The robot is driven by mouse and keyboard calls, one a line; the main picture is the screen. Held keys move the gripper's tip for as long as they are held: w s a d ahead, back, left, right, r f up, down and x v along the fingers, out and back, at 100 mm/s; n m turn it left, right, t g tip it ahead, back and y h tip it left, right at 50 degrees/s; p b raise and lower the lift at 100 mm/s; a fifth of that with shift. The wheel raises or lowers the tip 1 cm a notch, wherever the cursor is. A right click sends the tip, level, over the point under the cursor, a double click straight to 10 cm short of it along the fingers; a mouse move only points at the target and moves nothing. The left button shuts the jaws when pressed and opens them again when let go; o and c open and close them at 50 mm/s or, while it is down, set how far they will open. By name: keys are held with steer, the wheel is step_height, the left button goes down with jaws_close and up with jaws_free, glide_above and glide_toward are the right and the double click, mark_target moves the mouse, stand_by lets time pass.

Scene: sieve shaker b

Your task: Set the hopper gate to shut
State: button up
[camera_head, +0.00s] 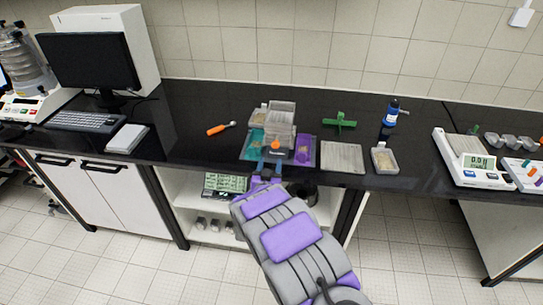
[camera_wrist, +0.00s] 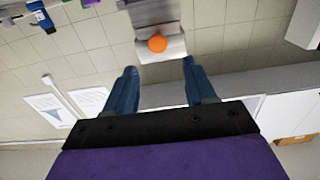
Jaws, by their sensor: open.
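The hopper unit (camera_head: 281,112), with clear and grey boxes, stands near the front edge of the black bench in the head view. An orange knob (camera_head: 275,146) is on its front, probably the gate's handle. In the wrist view the orange knob (camera_wrist: 157,43) sits on a pale metal plate (camera_wrist: 174,50). My gripper (camera_wrist: 159,66) is open, its two blue fingers apart, with the knob ahead of the gap between them. In the head view my gripper (camera_head: 267,169) is just in front of the hopper. I cannot tell whether the gate is open or shut.
A grey flat tray (camera_head: 343,157), a small sample box (camera_head: 384,160) and a green part (camera_head: 340,120) lie to the right. An orange-handled tool (camera_head: 219,129) lies left on clear bench.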

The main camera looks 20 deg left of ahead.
steer(key=v, duration=0.5)
steer(key=shift+s, duration=0.35)
steer(key=w+d+r+m+g+h, duration=0.15)
steer(key=d+r+g, duration=0.25)
steer(key=d, duration=0.4)
steer(key=s+d+r+g, duration=0.4)
steer(key=s+d+g, duration=0.15)
steer(key=d, duration=0.55)
steer(key=s+d+r+g+h, duration=0.1)
steer(key=s+d+r+g, duration=0.1)
steer(key=s+d, duration=0.5)
steer(key=s+d+r+m+g+h, duration=0.1)
steer(key=s+d+g, duration=0.3)
steer(key=s, duration=1.4)
steer(key=s+d+r+g+h, duration=0.1)
steer(key=s+d+r+g, duration=0.2)
steer(key=s+d, duration=0.8)
steer(key=shift+s+r+g+b, duration=0.35)
steer(key=shift+s, duration=0.55)
steer(key=shift+a, duration=0.1)
